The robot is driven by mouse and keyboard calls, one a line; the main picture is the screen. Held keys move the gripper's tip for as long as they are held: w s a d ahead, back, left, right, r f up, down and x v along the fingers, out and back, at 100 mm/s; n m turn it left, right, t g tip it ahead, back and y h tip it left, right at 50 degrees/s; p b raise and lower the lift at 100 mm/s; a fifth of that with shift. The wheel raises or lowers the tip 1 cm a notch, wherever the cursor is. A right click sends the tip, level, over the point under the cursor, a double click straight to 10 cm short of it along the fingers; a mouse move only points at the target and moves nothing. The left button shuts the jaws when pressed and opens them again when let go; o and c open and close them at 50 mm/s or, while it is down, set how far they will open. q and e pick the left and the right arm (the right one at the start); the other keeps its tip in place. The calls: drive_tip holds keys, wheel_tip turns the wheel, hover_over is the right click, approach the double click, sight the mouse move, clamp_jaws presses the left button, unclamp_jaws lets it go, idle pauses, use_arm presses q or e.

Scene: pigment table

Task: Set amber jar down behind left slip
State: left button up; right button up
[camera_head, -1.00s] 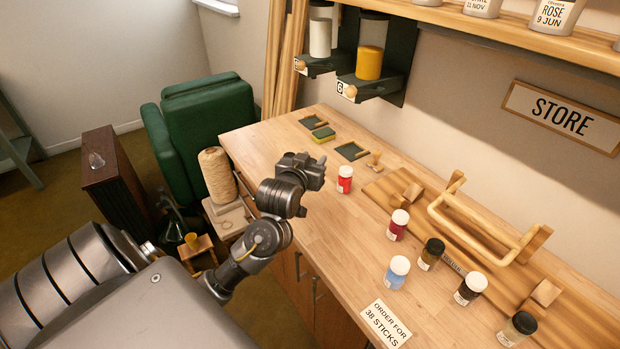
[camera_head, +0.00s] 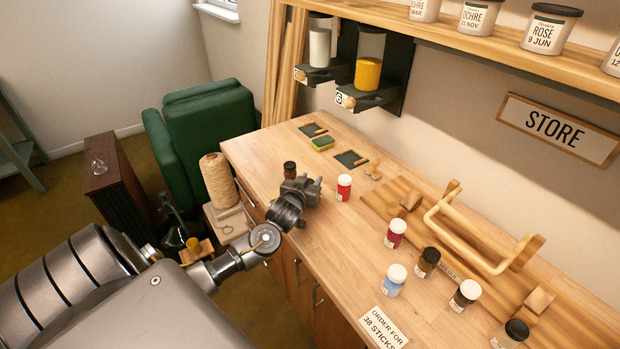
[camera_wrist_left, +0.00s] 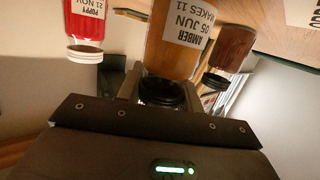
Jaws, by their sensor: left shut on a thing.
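The amber jar (camera_wrist_left: 178,42), labelled AMBER 05 JUN, is between the fingers of my left gripper (camera_head: 308,188) in the wrist view, where it shows upside down with its black cap low. In the head view the gripper hides it. My left gripper is shut on it over the table's near left part. My right gripper is not in view.
A dark-capped brown jar (camera_head: 290,171) stands just left of my gripper, and the red poppy jar (camera_head: 344,187) just right. More jars, a wooden rack (camera_head: 470,240) and an order card (camera_head: 383,328) are to the right.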

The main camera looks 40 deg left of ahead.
use_arm(q)
drive_tip(key=shift+f, duration=0.15)
drive_tip(key=o, duration=1)
drive_tip(key=shift+o, duration=0.2)
drive_tip(key=shift+r, duration=0.2)
drive_tip(key=shift+s+d, duration=0.15)
drive_tip(key=shift+s, duration=0.2)
drive_tip(key=b+v, duration=0.2)
drive_tip(key=v, duration=0.9)
drive_tip(key=shift+s, duration=0.2)
